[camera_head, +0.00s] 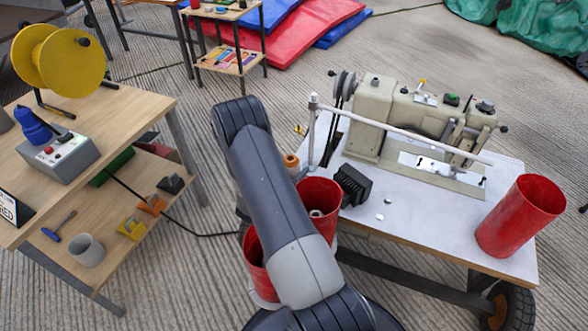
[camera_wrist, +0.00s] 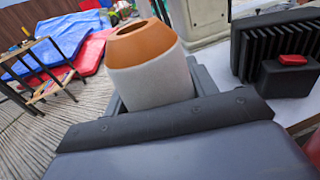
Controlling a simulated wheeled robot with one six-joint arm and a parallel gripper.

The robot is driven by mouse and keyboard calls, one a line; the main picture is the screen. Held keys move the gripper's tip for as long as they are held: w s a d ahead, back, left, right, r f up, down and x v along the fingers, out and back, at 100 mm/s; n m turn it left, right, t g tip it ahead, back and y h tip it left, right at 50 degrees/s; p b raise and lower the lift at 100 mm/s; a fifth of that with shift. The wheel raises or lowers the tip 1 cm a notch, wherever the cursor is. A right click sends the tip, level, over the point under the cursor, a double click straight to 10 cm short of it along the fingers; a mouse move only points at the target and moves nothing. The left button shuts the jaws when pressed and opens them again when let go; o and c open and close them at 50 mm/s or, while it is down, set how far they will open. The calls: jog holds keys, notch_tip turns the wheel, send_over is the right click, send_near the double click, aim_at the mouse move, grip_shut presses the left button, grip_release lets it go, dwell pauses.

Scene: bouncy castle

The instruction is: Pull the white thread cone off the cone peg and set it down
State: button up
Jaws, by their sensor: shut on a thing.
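The white thread cone (camera_wrist: 150,80) has an orange top with a dark hole and stands slightly tilted in the wrist view. My gripper (camera_wrist: 160,93) is shut on it, with a dark finger on each side of its white body. In the head view only the orange top of the cone (camera_head: 291,160) shows clearly, just right of my arm, near the left edge of the white sewing table (camera_head: 400,215). My arm hides the gripper there. No cone peg is visible, so I cannot tell whether the cone is still around it.
A beige sewing machine (camera_head: 370,125) stands on the table. A black finned box (camera_head: 353,185) and a red cylinder (camera_head: 320,190) are close to my arm. Another red cylinder (camera_head: 520,215) is at the right.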

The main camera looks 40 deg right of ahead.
jog(key=shift+r+p, duration=0.55)
jog(key=shift+r, duration=0.55)
jog(key=shift+r, duration=0.2)
jog(key=shift+r+p, duration=1.1)
jog(key=shift+r, duration=0.85)
